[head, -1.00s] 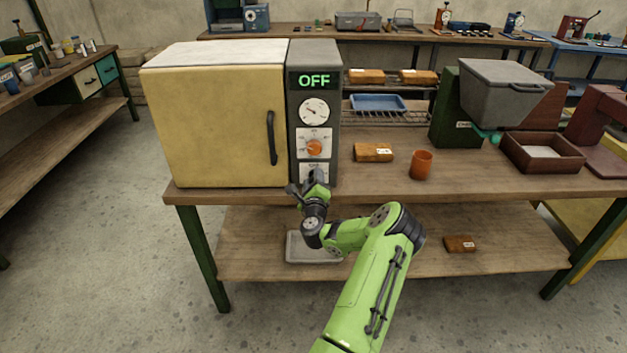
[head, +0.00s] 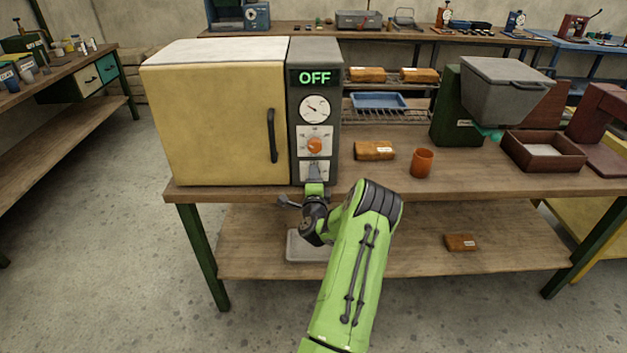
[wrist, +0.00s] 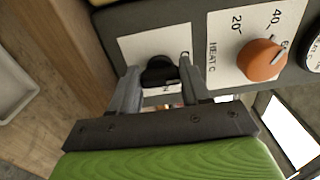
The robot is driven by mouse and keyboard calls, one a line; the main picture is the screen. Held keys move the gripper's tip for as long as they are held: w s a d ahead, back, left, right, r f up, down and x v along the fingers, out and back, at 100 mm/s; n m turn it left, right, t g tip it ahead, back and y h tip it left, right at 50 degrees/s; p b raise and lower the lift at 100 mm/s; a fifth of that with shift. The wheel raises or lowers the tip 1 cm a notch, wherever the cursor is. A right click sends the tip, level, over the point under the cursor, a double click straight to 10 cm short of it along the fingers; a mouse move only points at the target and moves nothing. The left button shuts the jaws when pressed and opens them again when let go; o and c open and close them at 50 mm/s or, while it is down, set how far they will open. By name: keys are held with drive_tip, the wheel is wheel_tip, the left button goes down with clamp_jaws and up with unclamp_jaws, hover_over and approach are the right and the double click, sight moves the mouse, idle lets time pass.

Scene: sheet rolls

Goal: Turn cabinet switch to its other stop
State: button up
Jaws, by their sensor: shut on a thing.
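The cabinet (head: 215,115) is cream with a dark grey control panel, and its display reads OFF. The switch (wrist: 158,72) is a small black knob on a white plate (wrist: 130,48) at the bottom of the panel. My gripper (wrist: 160,88) is at this plate with a finger on either side of the knob, shut on it. In the head view my gripper (head: 314,176) covers most of the switch. The knob's pointer and most of the plate's lettering are hidden.
An orange dial (wrist: 262,60) sits just above the switch, with a gauge (head: 314,108) higher up. The cabinet's door handle (head: 272,136) is to the left.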

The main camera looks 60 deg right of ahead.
idle(0.4)
drive_tip(key=o, duration=1.1)
drive_tip(key=shift+c, duration=0.2)
